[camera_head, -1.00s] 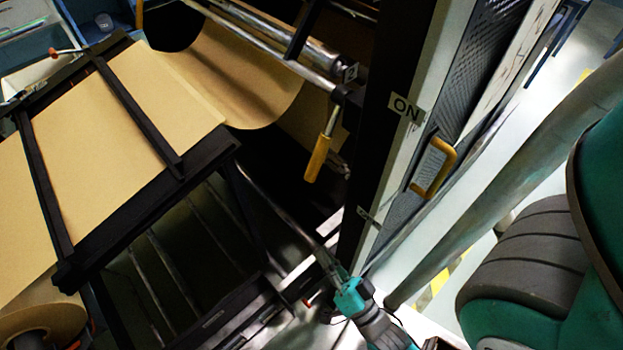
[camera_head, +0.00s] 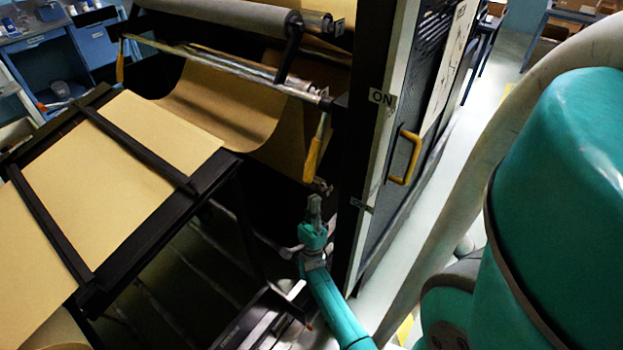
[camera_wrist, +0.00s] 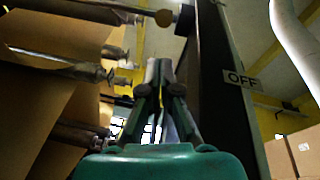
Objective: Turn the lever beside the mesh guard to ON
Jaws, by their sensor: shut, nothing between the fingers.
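The lever (camera_head: 314,153) has a yellow grip on a metal shank. It hangs down from the dark machine post, left of the mesh guard (camera_head: 430,60). An ON sign (camera_head: 382,97) is near its top end, and an OFF sign, small in the head view (camera_head: 360,204), is lower; it reads clearly in the wrist view (camera_wrist: 241,79). My gripper (camera_head: 314,200) is shut and empty, pointing up just below the grip's lower end; I cannot tell whether they touch. In the wrist view my gripper (camera_wrist: 160,66) points up, left of the post.
The guard has its own yellow handle (camera_head: 407,158). Brown paper (camera_head: 120,180) lies on a black frame at left, and rollers (camera_head: 240,68) cross above. The dark post (camera_head: 362,120) stands close right of my gripper. A blue workbench (camera_head: 45,45) is at the back left.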

